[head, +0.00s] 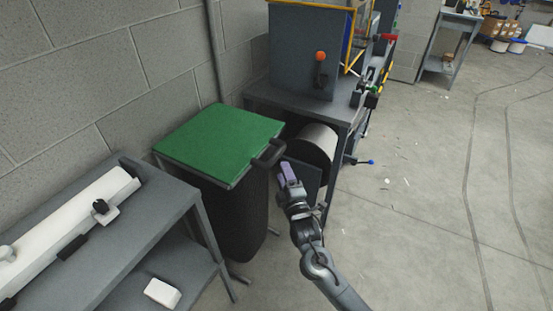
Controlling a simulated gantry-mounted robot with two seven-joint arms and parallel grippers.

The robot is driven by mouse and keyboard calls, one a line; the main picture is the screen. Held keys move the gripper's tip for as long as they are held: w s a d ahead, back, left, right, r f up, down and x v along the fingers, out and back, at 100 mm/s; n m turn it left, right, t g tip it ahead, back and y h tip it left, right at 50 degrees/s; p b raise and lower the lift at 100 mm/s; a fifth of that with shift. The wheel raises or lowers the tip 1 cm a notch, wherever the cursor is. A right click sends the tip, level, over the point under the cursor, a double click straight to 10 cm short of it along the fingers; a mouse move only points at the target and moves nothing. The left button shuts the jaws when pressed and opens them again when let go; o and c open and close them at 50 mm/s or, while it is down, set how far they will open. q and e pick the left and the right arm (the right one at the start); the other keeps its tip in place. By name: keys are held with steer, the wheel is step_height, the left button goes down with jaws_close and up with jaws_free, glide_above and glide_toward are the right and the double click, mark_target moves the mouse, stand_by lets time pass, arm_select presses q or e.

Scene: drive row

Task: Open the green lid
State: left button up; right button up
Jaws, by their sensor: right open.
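The green lid (220,141) lies flat and shut on a dark bin (235,212) against the block wall. A dark handle (269,154) sticks out from the lid's right edge. My right gripper (288,172) is just right of and slightly below the handle in the picture, apart from it, with its fingers pointing up toward it. It is open and holds nothing. My left gripper is not in view.
A grey bench (133,222) with white parts stands left of the bin. A grey workbench (340,112) with a machine stands behind it, with a grey cylinder (314,146) underneath. The concrete floor (430,210) at the right is mostly clear, with small scraps.

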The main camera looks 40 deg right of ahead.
mark_target(277, 156)
steer(key=b+x, duration=0.3)
steer(key=x, duration=0.5)
steer(key=shift+w, duration=0.2)
steer(key=shift+d, duration=0.1)
jaws_close()
